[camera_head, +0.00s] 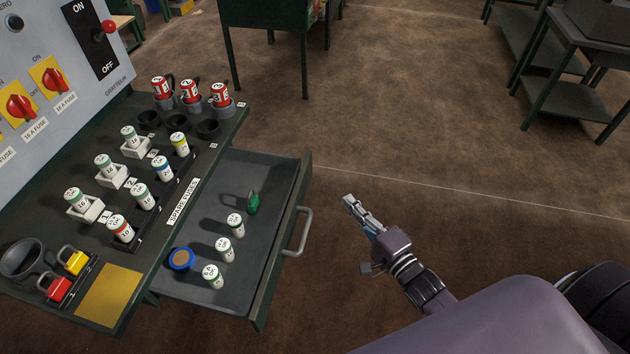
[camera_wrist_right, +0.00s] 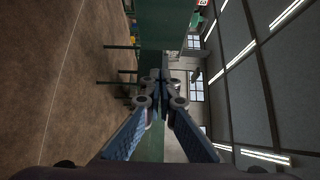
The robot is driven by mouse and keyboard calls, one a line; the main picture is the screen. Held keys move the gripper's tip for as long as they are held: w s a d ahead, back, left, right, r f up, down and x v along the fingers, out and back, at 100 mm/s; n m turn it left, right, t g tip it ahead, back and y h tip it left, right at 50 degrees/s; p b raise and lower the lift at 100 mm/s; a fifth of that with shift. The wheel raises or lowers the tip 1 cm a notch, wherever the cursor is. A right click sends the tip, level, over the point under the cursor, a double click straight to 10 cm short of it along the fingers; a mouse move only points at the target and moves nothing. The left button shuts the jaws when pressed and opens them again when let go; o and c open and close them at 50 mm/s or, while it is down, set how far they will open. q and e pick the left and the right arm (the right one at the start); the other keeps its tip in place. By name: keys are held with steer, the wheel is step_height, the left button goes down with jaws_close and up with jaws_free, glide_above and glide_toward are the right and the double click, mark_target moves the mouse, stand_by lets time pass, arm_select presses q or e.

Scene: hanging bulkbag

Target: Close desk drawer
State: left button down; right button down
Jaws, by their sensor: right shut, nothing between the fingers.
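The desk drawer (camera_head: 208,177) stands pulled out to the right from under the dark desk top (camera_head: 160,200). Its metal handle (camera_head: 301,232) is on the right-hand front panel. Several white fuses, a green padlock (camera_head: 253,202) and a blue round item (camera_head: 181,259) lie inside the drawer. My right gripper (camera_head: 350,203) is shut and empty, to the right of the handle and apart from it. In the right wrist view my right gripper (camera_wrist_right: 160,78) has its fingers together, with nothing between them. My left gripper is not in view.
A grey panel (camera_head: 60,45) with red switches stands on the desk. Fuses, cups, and red and yellow padlocks cover the desk top. A green table (camera_head: 268,14) stands at the back and a shelved table (camera_head: 580,60) at the back right. The brown floor between is clear.

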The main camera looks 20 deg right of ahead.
glide_toward(310, 172)
steer(key=w+d, duration=0.2)
steer(key=w, duration=0.2)
steer(key=shift+w+a+r+p, duration=0.1)
steer(key=shift+w+a+p, duration=0.2)
steer(key=shift+a, duration=0.2)
steer(key=shift+w+a+r+p, duration=0.1)
steer(key=shift+w+a+p, duration=0.2)
steer(key=shift+a, duration=0.25)
steer(key=shift+w+a, duration=0.3)
steer(key=shift+a, duration=0.2)
steer(key=shift+a, duration=0.1)
